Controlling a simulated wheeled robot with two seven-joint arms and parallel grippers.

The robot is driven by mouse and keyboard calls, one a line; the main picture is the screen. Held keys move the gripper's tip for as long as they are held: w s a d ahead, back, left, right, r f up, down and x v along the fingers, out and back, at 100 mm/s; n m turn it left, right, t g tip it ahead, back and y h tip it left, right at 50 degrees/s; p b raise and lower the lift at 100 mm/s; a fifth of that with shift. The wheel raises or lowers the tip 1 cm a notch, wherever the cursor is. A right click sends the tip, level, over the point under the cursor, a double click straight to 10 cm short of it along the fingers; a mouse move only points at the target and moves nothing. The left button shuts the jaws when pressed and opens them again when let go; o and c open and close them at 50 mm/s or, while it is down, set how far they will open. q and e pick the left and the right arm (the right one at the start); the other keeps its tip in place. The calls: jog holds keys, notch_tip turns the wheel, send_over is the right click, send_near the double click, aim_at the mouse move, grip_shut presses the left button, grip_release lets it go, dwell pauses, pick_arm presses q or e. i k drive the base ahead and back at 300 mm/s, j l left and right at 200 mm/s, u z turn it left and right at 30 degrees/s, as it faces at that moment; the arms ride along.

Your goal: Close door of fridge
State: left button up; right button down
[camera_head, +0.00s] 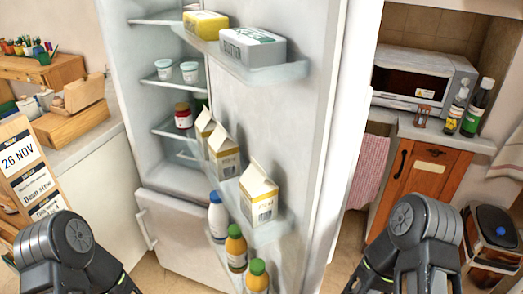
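The white fridge (183,226) stands in the middle with its upper door (300,120) swung wide open toward me. The door's inner side faces left and its racks hold butter boxes (252,46), milk cartons (259,193) and several bottles (236,248). The upper compartment is open to view, with cups (190,71) and a red jar (183,115) on its shelves. The lower fridge door (185,240) appears shut. Dark links of my two arms show at the bottom left and bottom right, apart from the door. Both grippers' fingers are out of view.
A counter (95,135) with a wooden box and a menu board (32,175) are at the left. At the right are a microwave (425,78), bottles (475,108), an orange cabinet (425,180) and a dark bin (490,235). Some floor shows right of the door.

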aim_at(303, 121)
jog(key=l+u, duration=0.4)
jog(key=l, duration=0.3)
jog(key=l+u, duration=0.35)
jog(key=l, duration=0.4)
jog(key=k+l+u, duration=0.15)
jog(key=l+u, duration=0.25)
jog(key=l, duration=0.3)
